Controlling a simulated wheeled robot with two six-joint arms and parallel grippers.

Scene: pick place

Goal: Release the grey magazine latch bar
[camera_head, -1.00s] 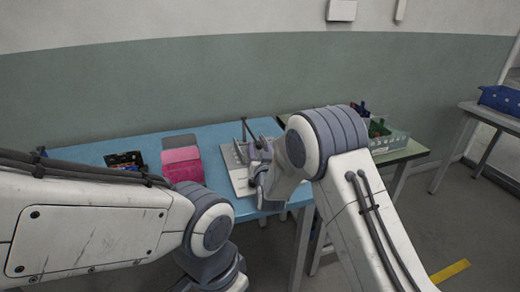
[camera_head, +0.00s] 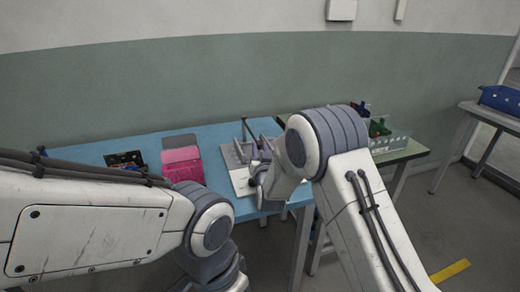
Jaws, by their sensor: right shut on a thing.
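A light grey fixture plate (camera_head: 239,180) lies on the blue table, with a thin dark upright post or lever (camera_head: 244,128) standing on it. My right gripper (camera_head: 256,172) is at the right side of this fixture, low over the plate. It is shut on a small part there, which seems to be the grey magazine latch bar. The bar is mostly hidden by my gripper and wrist, and its exact position cannot be told. My left arm reaches in from the left, but its gripper is out of view.
On the blue table (camera_head: 220,137), a pink box (camera_head: 182,163) stands left of the fixture, and a dark tray (camera_head: 125,160) with small parts lies farther left.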

